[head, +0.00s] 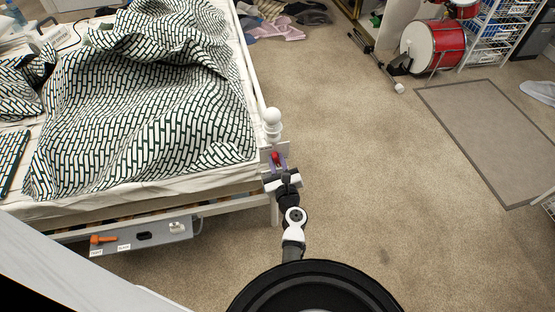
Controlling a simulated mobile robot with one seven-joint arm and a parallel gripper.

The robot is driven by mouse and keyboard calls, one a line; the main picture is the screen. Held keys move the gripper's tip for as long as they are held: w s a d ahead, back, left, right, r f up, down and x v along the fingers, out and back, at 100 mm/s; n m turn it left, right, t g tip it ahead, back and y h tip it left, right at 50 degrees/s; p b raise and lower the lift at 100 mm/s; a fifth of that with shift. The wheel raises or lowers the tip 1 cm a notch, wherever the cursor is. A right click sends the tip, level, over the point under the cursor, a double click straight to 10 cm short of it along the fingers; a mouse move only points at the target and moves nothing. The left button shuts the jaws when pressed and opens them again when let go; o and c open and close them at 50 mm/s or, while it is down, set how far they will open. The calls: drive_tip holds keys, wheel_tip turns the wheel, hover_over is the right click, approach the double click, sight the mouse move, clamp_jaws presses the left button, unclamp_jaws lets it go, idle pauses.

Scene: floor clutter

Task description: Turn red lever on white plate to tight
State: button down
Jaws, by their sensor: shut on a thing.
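The red lever (275,156) shows as a small red spot at the bed's corner post, in the head view. The white plate (286,147) is a pale panel behind it, partly hidden by my gripper. My gripper (277,161) reaches the post from below, with its fingers at the red lever, shut on it. The lever's angle is too small and covered to tell. Any markings on the white plate cannot be read.
The white bed frame with a round-topped post (271,122) stands right by my gripper. A grey panel (145,237) with an orange lever (103,239) and small labels sits under the bed's edge. Carpet (370,170) to the right is clear; a red drum (433,47) stands farther back.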

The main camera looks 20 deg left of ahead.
drive_tip(key=shift+r+m+p, duration=0.1)
drive_tip(key=shift+m+p, duration=0.45)
drive_tip(key=shift+m, duration=0.95)
drive_tip(key=c, duration=1.4)
unclamp_jaws()
drive_tip(key=shift+s, duration=0.1)
